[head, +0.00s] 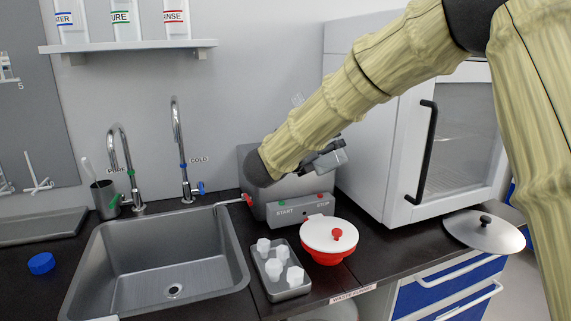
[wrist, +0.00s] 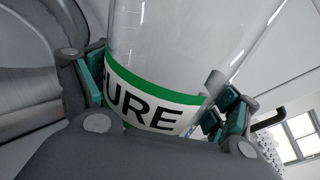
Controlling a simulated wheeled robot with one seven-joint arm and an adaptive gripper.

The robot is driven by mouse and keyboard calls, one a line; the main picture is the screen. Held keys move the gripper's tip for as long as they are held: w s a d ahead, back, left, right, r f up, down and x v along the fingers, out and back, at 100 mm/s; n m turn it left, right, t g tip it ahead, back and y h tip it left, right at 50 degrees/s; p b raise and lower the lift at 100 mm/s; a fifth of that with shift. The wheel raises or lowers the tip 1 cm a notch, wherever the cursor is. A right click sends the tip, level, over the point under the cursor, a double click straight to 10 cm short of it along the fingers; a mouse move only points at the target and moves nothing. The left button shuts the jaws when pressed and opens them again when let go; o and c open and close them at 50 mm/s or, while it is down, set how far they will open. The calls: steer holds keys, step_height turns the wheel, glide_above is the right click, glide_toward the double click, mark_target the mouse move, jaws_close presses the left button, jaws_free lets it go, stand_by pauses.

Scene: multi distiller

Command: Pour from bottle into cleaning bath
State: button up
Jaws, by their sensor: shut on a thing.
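A clear bottle (wrist: 165,50) with a green-edged label ending in "URE" fills the middle of the wrist view. My gripper (wrist: 163,98) is shut on it, with a teal-padded finger on each side. The bottle looks clear, and I cannot tell its liquid level. In the head view my gripper (head: 328,160) is partly hidden behind my arm, over the grey box with START and STOP buttons (head: 290,213), which looks like the cleaning bath. My arm hides much of the box's top, so its opening and the bottle's tilt are unclear.
A sink (head: 165,260) with two taps is at left. A tray (head: 290,292) of white pieces and a red bowl with a white lid (head: 329,240) stand in front of the box. A white cabinet (head: 400,140) is close at right, beside a metal lid (head: 482,230). Bottles stand on a shelf (head: 130,46).

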steer(key=shift+w+a+f+m+b, duration=0.15)
steer(key=shift+m+b, duration=0.65)
steer(key=shift+b, duration=1.2)
steer(key=b, duration=0.1)
steer(key=r+m+b, duration=0.1)
steer(key=shift+w+a+r+b, duration=0.1)
steer(key=shift+a+r+b, duration=0.05)
steer(key=shift+r+b, duration=0.15)
steer(key=shift+w+a+r+m+t+b, duration=0.15)
steer(key=shift+r+m+t+b, duration=0.2)
steer(key=shift+b, duration=0.65)
steer(key=shift+f+m+b, duration=0.1)
steer(key=shift+m+b, duration=0.15)
steer(key=shift+b, duration=0.05)
steer(key=m+b, duration=0.1)
steer(key=b, duration=0.1)
steer(key=shift+w+a+r+b, duration=0.15)
steer(key=shift+a+r+b, duration=0.05)
steer(key=shift+b, duration=0.15)
steer(key=b, duration=0.1)
steer(key=m+b, duration=0.1)
steer(key=b, duration=0.1)
steer(key=shift+w+a+f, duration=0.15)
steer(key=shift+w+a, duration=0.05)
steer(key=shift+a, duration=0.05)
steer(key=shift+w+a+m+b, duration=0.2)
steer(key=shift+m+b, duration=0.4)
steer(key=shift+b, duration=0.5)
